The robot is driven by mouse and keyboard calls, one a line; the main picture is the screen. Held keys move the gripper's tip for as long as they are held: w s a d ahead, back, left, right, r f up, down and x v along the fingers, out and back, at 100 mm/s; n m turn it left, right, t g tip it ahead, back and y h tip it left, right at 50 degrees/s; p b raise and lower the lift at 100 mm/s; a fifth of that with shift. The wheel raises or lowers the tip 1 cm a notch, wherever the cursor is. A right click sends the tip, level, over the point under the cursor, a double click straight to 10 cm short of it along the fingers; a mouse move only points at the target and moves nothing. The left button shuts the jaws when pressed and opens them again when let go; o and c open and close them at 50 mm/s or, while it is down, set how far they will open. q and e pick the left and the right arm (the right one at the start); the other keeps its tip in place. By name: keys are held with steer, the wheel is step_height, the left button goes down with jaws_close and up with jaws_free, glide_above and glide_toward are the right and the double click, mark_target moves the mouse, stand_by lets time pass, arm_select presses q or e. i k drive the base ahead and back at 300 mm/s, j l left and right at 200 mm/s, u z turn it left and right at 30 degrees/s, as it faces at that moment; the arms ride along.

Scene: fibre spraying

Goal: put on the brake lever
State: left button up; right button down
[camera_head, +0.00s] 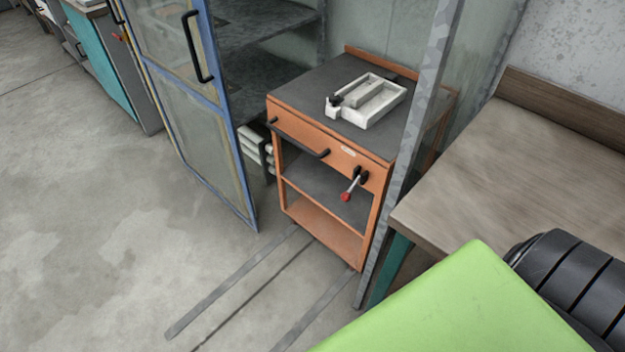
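The brake lever (350,188) is a short pale rod with a red knob at its lower end. It hangs from a black mount on the front right of an orange cart (281,112), just below the top, and slants down to the left. Whether it is engaged cannot be told from its angle alone. Neither of my grippers is in view.
The cart has a black push handle (300,141) and a white tray (373,102) on top. A blue-framed glass door (206,137) stands open to the left. A grey metal post (408,140) and wooden-topped table (530,170) are to the right. Floor in front is clear, with rails.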

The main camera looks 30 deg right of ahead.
mark_target(346, 197)
steer(key=z, duration=1.2)
